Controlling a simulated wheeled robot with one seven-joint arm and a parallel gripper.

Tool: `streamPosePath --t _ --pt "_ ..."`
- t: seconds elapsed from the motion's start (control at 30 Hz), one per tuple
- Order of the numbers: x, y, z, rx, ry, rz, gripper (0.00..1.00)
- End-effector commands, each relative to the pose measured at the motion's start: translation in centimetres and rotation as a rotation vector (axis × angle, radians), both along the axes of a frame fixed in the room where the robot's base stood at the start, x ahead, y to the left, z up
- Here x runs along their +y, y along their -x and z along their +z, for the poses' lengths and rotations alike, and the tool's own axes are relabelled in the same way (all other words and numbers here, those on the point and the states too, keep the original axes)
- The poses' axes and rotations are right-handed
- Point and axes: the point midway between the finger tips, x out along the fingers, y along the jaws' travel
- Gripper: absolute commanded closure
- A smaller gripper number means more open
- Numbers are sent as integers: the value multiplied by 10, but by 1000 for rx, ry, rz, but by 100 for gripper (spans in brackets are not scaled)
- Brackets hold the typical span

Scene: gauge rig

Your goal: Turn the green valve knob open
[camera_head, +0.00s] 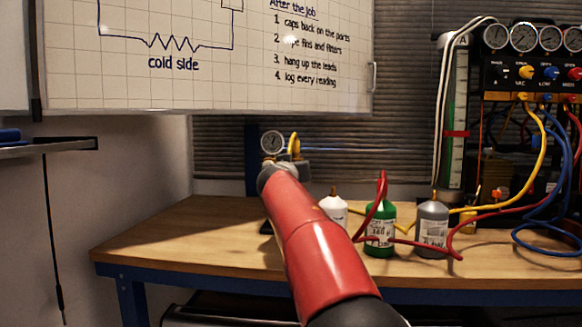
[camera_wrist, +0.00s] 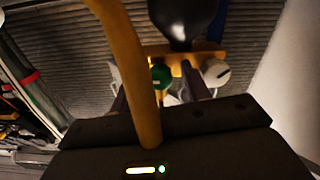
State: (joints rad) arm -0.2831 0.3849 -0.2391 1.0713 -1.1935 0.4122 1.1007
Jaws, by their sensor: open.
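The green valve knob (camera_wrist: 161,77) shows in the wrist view on a yellow valve body (camera_wrist: 183,60), beside a white round part (camera_wrist: 216,73). My gripper (camera_wrist: 160,92) is open, its dark fingers on either side of the green knob. I cannot tell whether they touch it. A yellow hose (camera_wrist: 140,75) crosses in front and partly covers the left finger. In the head view the small round gauge (camera_head: 272,143) rises beyond the end of my red arm, which hides the knob.
On the wooden bench (camera_head: 180,235) stand a white bottle (camera_head: 334,208), a green bottle (camera_head: 380,238) and a grey bottle (camera_head: 432,238), with a red hose (camera_head: 383,188) around them. A gauge panel (camera_head: 530,75) with hoses is at right. A whiteboard (camera_head: 200,75) hangs above. The bench's left end is clear.

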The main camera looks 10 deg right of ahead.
Motion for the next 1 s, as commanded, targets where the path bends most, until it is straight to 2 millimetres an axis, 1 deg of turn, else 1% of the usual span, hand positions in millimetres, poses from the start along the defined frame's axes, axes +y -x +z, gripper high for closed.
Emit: streamPosePath --t 0.07,0.1,0.4,0.43,0.77,1.0 --pt "0 0 0 0 0 0 53" --pt "0 0 0 0 0 0 56" --pt "0 0 0 1 0 0 95" --pt "0 0 0 1 0 0 98" --pt "0 0 -1 17 46 1 98" --pt "0 0 -2 64 189 0 98"
